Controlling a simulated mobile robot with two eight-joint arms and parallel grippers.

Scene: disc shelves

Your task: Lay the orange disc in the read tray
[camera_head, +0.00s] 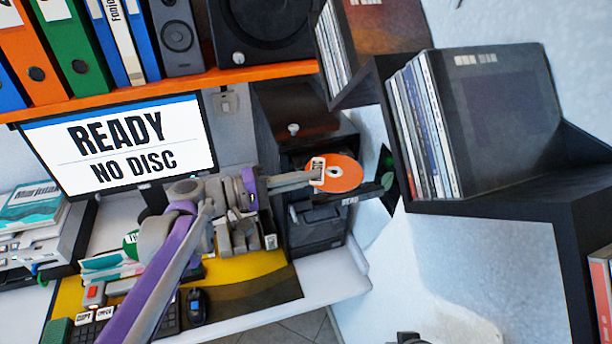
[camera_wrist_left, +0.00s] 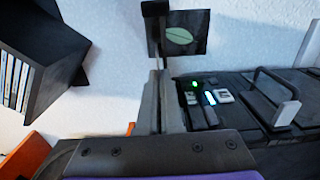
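The orange disc (camera_head: 345,172) with a white tag on its left edge shows in the middle of the head view. My left gripper (camera_head: 318,177) reaches in from the left, and its narrow fingers close on the disc at the tagged edge. The disc is over a dark pulled-out tray (camera_head: 369,190) on the black drive unit; whether it touches the tray I cannot tell. In the left wrist view the disc is mostly hidden; a small orange bit (camera_wrist_left: 130,129) shows beside the finger. My right gripper is not clearly in view.
A monitor (camera_head: 125,145) reads "READY NO DISC". Black shelves with cases (camera_head: 490,120) stand close on the right. An orange shelf (camera_head: 200,80) with binders and speakers is above. A mouse (camera_head: 197,306) and keyboard lie on the desk. A green-leaf picture (camera_wrist_left: 182,33) shows behind the finger.

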